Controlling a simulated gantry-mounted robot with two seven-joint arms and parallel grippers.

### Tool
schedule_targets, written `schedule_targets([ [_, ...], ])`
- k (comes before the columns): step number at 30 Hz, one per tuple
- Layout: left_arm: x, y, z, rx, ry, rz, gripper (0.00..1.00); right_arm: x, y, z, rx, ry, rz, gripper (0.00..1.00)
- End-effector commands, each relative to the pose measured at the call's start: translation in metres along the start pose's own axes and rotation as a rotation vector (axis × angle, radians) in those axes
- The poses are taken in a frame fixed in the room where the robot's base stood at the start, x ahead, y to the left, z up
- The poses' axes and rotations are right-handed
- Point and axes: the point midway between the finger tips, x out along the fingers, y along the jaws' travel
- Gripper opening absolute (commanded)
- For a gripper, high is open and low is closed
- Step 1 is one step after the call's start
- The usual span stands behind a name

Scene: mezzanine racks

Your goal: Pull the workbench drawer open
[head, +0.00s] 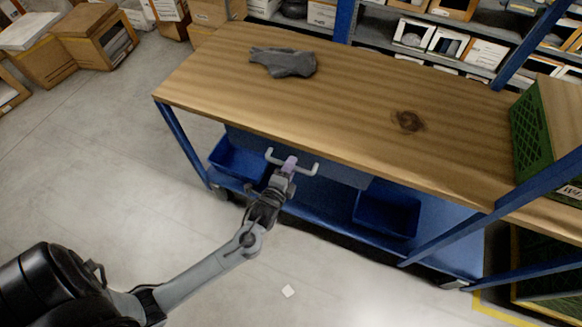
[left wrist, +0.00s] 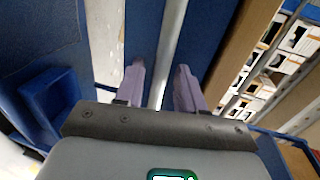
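The workbench has a wooden top (head: 330,100) on a blue frame. A blue drawer front (head: 342,174) shows under its near edge, mostly hidden by the top, and looks shut. A pale grey bar handle (head: 309,170) stands out from it. My right gripper is not in view.
A grey cloth (head: 285,62) lies on the top, and a green crate (head: 545,130) stands at its right. Blue bins (head: 238,160) (head: 387,212) sit on the lower shelf. Cardboard boxes (head: 95,38) stand at the back left. The floor in front is mostly clear.

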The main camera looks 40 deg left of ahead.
Motion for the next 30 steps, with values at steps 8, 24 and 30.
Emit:
schedule_targets([
  [8, 0.0114, 0.0001, 0.0002, 0.000, 0.000, 0.001, 0.39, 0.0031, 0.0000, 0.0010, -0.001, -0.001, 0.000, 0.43],
  [24, 0.0111, -0.0001, 0.0001, -0.001, 0.000, 0.001, 0.00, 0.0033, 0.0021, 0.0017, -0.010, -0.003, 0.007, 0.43],
  [30, 0.0110, -0.0001, -0.0001, -0.001, 0.000, 0.001, 0.00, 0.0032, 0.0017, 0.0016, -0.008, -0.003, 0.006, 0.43],
])
